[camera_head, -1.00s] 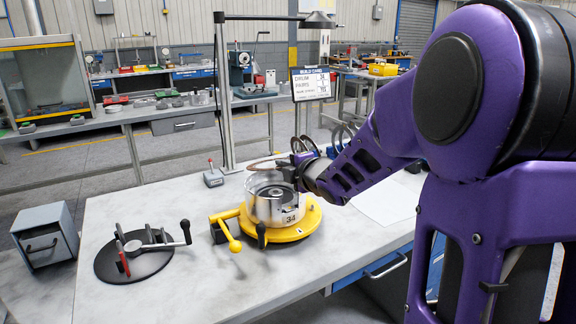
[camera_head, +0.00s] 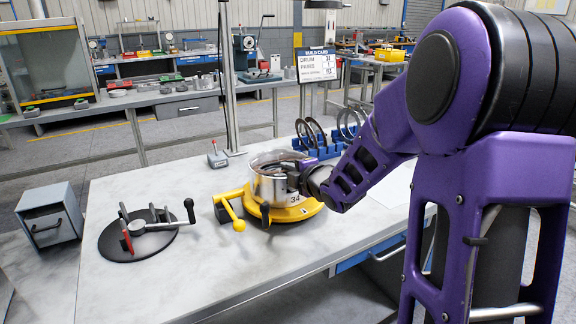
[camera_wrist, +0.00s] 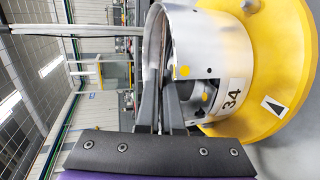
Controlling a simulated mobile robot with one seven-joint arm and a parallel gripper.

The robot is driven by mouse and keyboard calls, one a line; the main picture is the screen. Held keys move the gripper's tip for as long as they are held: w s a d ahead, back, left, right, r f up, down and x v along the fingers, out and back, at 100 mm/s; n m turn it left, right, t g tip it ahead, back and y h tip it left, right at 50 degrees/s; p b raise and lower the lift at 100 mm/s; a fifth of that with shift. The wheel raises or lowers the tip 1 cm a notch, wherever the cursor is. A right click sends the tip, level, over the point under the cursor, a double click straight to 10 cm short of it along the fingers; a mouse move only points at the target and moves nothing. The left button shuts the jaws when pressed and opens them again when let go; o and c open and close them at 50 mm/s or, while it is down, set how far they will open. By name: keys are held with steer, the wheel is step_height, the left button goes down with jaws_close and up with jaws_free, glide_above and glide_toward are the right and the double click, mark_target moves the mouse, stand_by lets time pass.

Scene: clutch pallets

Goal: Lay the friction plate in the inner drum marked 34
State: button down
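The inner drum marked 34 (camera_head: 270,188) is a silver, open-topped cylinder on a yellow round base (camera_head: 297,211). In the wrist view the drum (camera_wrist: 205,45) fills the middle, with its 34 label facing me. My gripper (camera_head: 297,178) is at the drum's right side, with its fingers reaching in at the wall. In the wrist view two grey fingers (camera_wrist: 162,100) stand a little apart at the drum's opening. The friction plate (camera_head: 277,165) shows only as a dark ring edge at the drum's mouth. Its grip and seating are hard to make out.
A blue rack (camera_head: 318,148) with upright rings stands behind my gripper. A build card (camera_head: 316,65) reads drum 34. A black round fixture (camera_head: 140,236) with handles is at left. A yellow lever (camera_head: 234,217) sticks out left of the base. The front tabletop is clear.

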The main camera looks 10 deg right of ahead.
steer(key=c, duration=1)
jaws_free()
steer(key=shift+f, duration=0.35)
steer(key=shift+s+f, duration=0.1)
steer(key=shift+f, duration=0.15)
steer(key=p+v, duration=0.1)
steer(key=v, duration=0.4)
steer(key=shift+s+d+r, duration=0.1)
steer(key=shift+s+d, duration=0.05)
steer(key=shift+s, duration=0.2)
steer(key=shift+s+d+r+p, duration=0.1)
steer(key=shift+s+r+p, duration=0.25)
steer(key=shift+r+p, duration=0.95)
steer(key=shift+s+d+r+p, duration=0.1)
steer(key=shift+s+r+p, duration=0.2)
steer(key=shift+r+p, duration=0.95)
steer(key=shift+s+d+r+p, duration=0.1)
steer(key=shift+s+r+p, duration=0.4)
steer(key=shift+r, duration=1.45)
steer(key=shift+w, duration=0.15)
